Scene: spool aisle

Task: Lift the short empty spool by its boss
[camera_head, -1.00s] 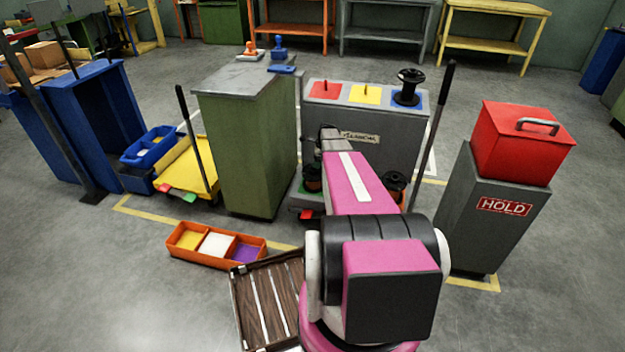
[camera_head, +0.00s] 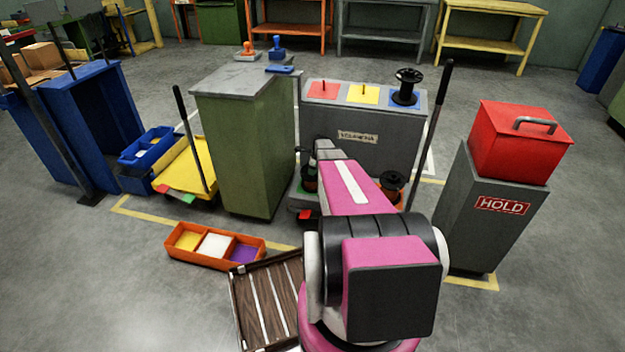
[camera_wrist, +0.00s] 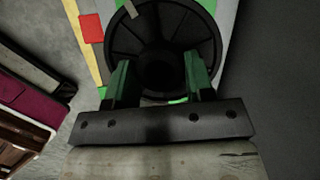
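A black spool (camera_wrist: 172,28) with a ribbed round flange lies under my gripper (camera_wrist: 160,78) in the wrist view. A green patch shows around its edge. My gripper's two green fingers are spread apart, one on each side of the spool's dark centre. I cannot tell whether they touch the boss. In the head view, a dark spool (camera_head: 309,184) sits low at the left front of the grey station, and my gripper (camera_head: 313,160) is just above it, partly hidden by my arm. Another low spool (camera_head: 393,181) sits to the right, on an orange patch.
The grey station (camera_head: 345,148) has red, yellow and blue squares on top; a taller black spool (camera_head: 406,86) stands on the blue one. A green cabinet (camera_head: 245,150) stands close on the left. A dark pole (camera_head: 431,130) and a HOLD pedestal (camera_head: 485,230) are on the right.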

